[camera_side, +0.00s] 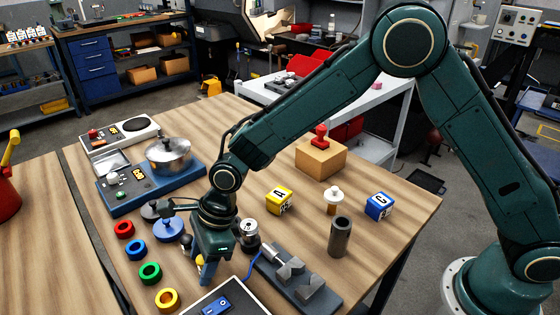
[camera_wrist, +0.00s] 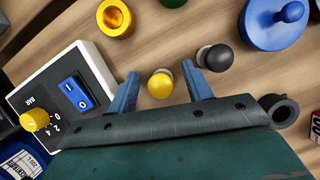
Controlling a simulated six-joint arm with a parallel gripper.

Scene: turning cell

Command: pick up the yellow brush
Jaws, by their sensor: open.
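A yellow round-topped piece, which looks like the top of the yellow brush (camera_wrist: 160,84), shows in the wrist view between my gripper's fingers. Its lower part is hidden beneath its top. In the side view, a small yellow part of it (camera_side: 200,261) shows beside the blue fingers, mostly covered. My gripper (camera_wrist: 160,74) is open, with one blue finger on each side of the yellow top and visible space at both sides. In the side view my gripper (camera_side: 207,272) points down at the front of the table.
A black-topped piece (camera_wrist: 218,57) stands close to the right finger. A white control box (camera_wrist: 62,90) with a blue switch is close on the left. A yellow ring (camera_wrist: 116,18) lies beyond. A grey fixture (camera_side: 300,280) stands right of my gripper in the side view.

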